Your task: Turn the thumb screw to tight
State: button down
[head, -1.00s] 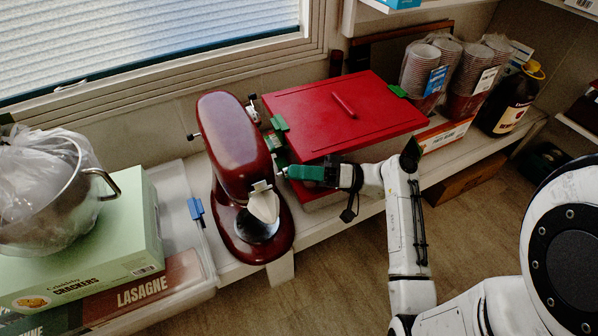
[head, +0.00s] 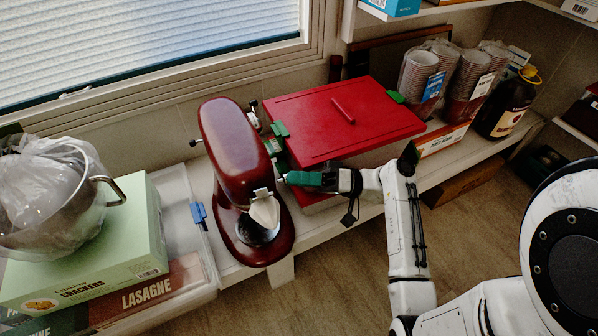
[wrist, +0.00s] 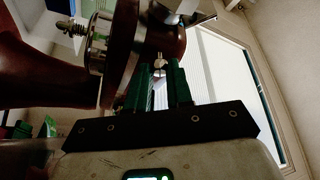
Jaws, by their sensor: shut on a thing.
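A dark red stand mixer (head: 232,150) stands on the white shelf, with its head over its base. In the wrist view the green fingers of my gripper (wrist: 160,84) point up to the mixer (wrist: 40,70) and are shut on a small silver thumb screw (wrist: 159,67). The fingers hide part of the screw. I cannot tell how far it is turned.
A red lidded box (head: 342,117) with green clips sits close behind my gripper. Wrapped cup stacks (head: 420,75) and a dark bottle (head: 508,103) stand to the right. A crackers box (head: 95,255) and bagged steel bowl (head: 50,200) are at left. Open floor lies in front.

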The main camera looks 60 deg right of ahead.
jog(key=shift+r+m+p, duration=0.2)
jog(key=shift+m+p, duration=0.2)
jog(key=shift+p, duration=0.15)
jog(key=shift+f, duration=0.2)
jog(key=c, duration=1)
grip_release()
jog(key=p+v, duration=0.1)
jog(key=v, duration=0.9)
jog(key=shift+s+d+r+p, duration=0.1)
jog(key=shift+s+d+p, duration=0.05)
jog(key=shift+s+p, duration=0.25)
